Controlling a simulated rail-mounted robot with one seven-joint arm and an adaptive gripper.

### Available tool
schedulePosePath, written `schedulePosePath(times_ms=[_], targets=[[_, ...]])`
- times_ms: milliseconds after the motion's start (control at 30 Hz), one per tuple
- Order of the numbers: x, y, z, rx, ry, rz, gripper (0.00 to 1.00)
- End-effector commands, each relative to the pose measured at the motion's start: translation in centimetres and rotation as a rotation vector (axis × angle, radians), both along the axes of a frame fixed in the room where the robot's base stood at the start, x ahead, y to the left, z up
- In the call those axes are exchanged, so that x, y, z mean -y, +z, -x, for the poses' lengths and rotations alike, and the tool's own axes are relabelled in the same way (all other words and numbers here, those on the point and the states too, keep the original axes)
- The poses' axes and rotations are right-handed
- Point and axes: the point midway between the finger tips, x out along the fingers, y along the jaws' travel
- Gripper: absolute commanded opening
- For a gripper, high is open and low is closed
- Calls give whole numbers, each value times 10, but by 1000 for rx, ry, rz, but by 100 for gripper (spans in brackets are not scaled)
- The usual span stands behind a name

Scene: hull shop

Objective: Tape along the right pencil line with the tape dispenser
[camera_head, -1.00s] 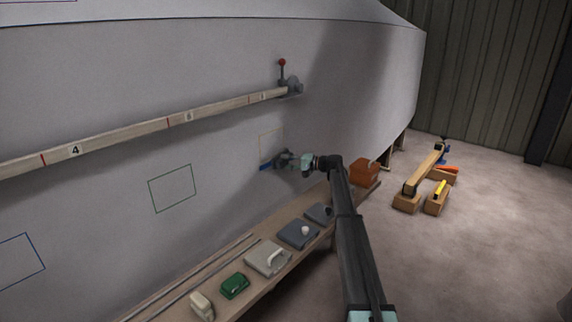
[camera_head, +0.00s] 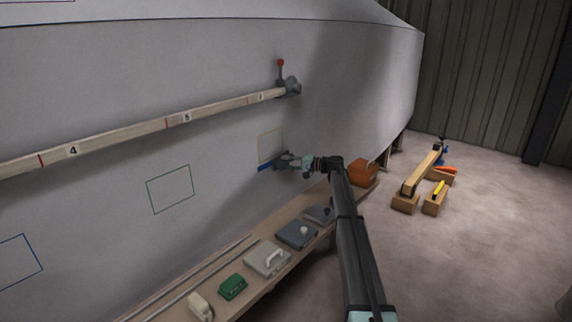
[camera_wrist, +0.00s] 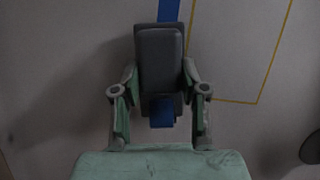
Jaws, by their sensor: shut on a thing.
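My gripper (camera_wrist: 160,108) is shut on the grey tape dispenser (camera_wrist: 160,65), gripping it from both sides. The dispenser is against or very near the pale hull side. A blue tape strip (camera_wrist: 168,9) runs from its far end in the wrist view, and more blue shows at its near end. In the head view my gripper (camera_head: 303,163) reaches the hull from the right. The blue strip shows there to the left of the dispenser (camera_head: 284,160), just under a yellowish outlined rectangle (camera_head: 270,131). I cannot make out the pencil line in either view.
A shelf (camera_head: 220,297) below holds several tools and blocks, including a green one (camera_head: 233,287). An orange-brown box (camera_head: 363,173) stands by its far end. A numbered batten (camera_head: 130,132) with a red-knobbed clamp (camera_head: 281,64) runs above. Wooden pieces (camera_head: 422,170) lie on the floor at right.

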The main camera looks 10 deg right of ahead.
Motion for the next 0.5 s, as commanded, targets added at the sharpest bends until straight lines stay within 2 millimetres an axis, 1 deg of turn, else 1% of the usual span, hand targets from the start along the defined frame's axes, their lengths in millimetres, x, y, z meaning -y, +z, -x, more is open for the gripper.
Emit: schedulePosePath(times_ms=[333,500], targets=[[1,1,1,0,0,0,12],[7,1,9,0,-1,0,12]])
